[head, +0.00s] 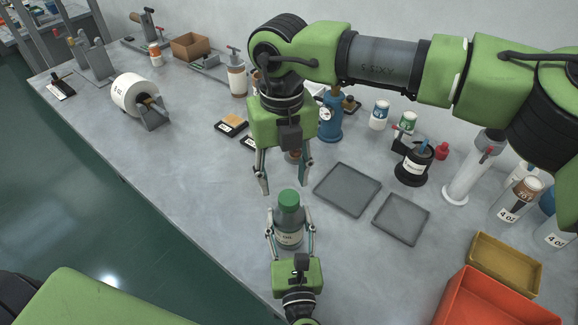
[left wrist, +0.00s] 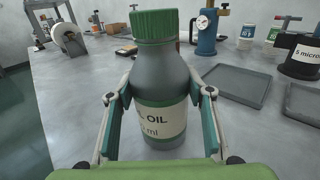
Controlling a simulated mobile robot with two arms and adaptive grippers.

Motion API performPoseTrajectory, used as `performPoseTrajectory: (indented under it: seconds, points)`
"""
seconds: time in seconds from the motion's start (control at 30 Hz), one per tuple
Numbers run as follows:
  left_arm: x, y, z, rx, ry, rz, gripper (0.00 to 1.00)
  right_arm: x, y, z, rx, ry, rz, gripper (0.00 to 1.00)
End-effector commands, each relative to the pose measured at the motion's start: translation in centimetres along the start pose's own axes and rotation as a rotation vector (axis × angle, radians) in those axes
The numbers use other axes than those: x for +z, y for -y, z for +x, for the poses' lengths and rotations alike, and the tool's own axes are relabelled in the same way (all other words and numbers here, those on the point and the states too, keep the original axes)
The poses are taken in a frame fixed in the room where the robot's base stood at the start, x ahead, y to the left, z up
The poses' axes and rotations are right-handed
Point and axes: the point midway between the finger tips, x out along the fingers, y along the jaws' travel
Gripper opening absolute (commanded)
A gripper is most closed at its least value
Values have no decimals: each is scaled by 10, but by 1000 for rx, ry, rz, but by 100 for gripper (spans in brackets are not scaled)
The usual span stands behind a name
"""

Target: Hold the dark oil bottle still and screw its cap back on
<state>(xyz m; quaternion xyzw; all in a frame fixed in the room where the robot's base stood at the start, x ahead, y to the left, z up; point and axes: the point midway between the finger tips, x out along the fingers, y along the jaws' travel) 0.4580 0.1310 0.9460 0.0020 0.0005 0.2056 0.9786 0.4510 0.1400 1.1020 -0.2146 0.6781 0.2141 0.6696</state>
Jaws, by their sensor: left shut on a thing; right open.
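The dark grey oil bottle (head: 288,226) stands upright near the front of the bench, with a pale OIL label (left wrist: 162,127). Its ribbed green cap (head: 288,198) sits level on the neck; how tight it is, I cannot tell. It also shows at the top of the left wrist view (left wrist: 155,25). My left gripper (head: 290,231) is shut around the bottle's body, one finger on each side. My right gripper (head: 284,188) points down with open, empty fingers, just beyond and above the cap in the head view, apparently not touching it.
Two flat grey trays (head: 348,188) (head: 402,219) lie right of the bottle. Orange (head: 495,303) and yellow (head: 505,264) bins are at the front right. The bench left of the bottle is clear.

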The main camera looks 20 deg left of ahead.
Motion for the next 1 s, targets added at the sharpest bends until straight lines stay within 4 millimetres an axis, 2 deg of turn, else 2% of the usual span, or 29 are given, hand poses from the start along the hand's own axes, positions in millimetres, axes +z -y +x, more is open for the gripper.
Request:
performPoseTrajectory:
  seconds: [0.7,1.0]
  points:
    - [0,0,0,0,0,1,0,2,6,-10,-3,7,-1303,44]
    - [0,0,0,0,0,1,0,4,11,-14,-10,8,-1695,44]
